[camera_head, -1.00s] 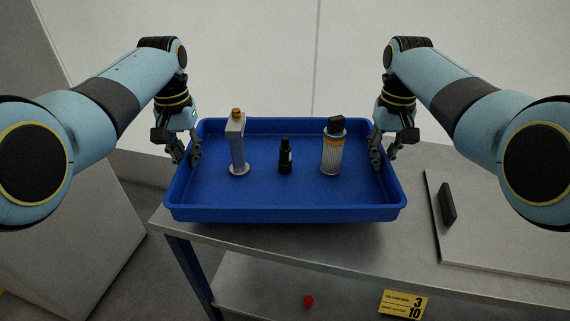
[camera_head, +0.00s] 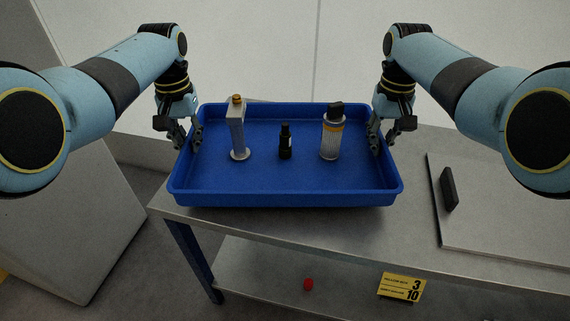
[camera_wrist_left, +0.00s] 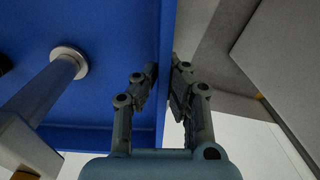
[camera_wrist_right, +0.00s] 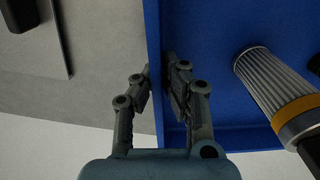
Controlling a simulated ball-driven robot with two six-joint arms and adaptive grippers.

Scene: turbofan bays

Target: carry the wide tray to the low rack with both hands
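The wide tray (camera_head: 285,198) is blue with low walls, level, over the front part of a grey table. I cannot tell whether it touches the tabletop. My left gripper (camera_head: 190,138) has its fingers on both sides of the tray's left wall, closed on it, as the left wrist view (camera_wrist_left: 166,85) shows. My right gripper (camera_head: 380,142) is closed the same way on the right wall, seen in the right wrist view (camera_wrist_right: 159,85). In the tray stand a grey fitting with an orange cap (camera_head: 237,130), a small black bottle (camera_head: 285,142) and a ribbed filter with a yellow band (camera_head: 331,135).
The table (camera_head: 460,268) has a lower shelf (camera_head: 255,280) with a red object (camera_head: 308,284) on it. A pale board (camera_head: 500,225) with a black block (camera_head: 448,188) lies right of the tray. A grey cabinet (camera_head: 60,220) stands at left.

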